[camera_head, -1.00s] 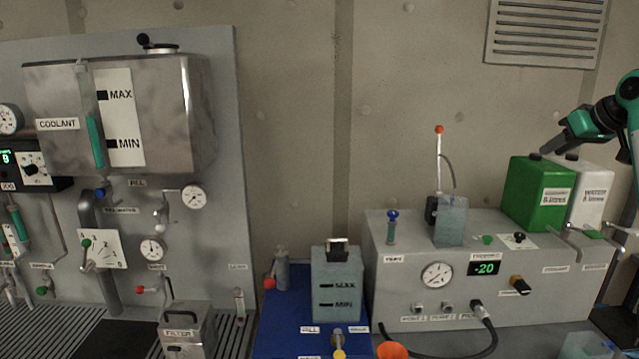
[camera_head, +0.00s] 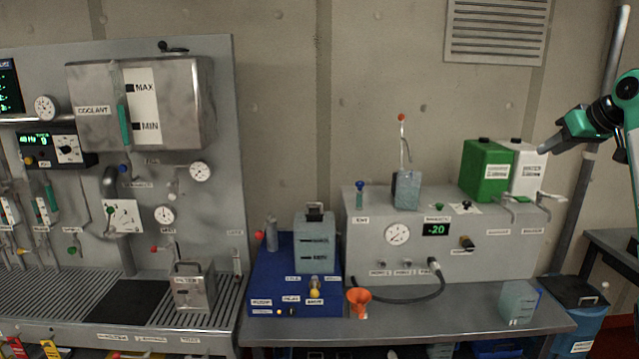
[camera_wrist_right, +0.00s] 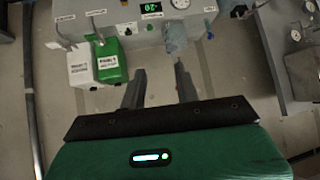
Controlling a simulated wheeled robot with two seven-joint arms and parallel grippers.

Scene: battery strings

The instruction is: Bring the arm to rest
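My right arm comes in from the right edge of the head view. Its green and black gripper (camera_head: 545,150) hangs in the air just right of the white jug, pointing left. In the right wrist view the two dark fingers (camera_wrist_right: 160,82) stand apart with nothing between them, so it is open and empty. That view shows the bench upside down beyond the fingers. My left arm and gripper do not show.
A green jug (camera_head: 486,170) and a white jug (camera_head: 528,168) stand on the grey test unit (camera_head: 470,262). An orange funnel (camera_head: 359,297) is by the blue unit (camera_head: 262,285).

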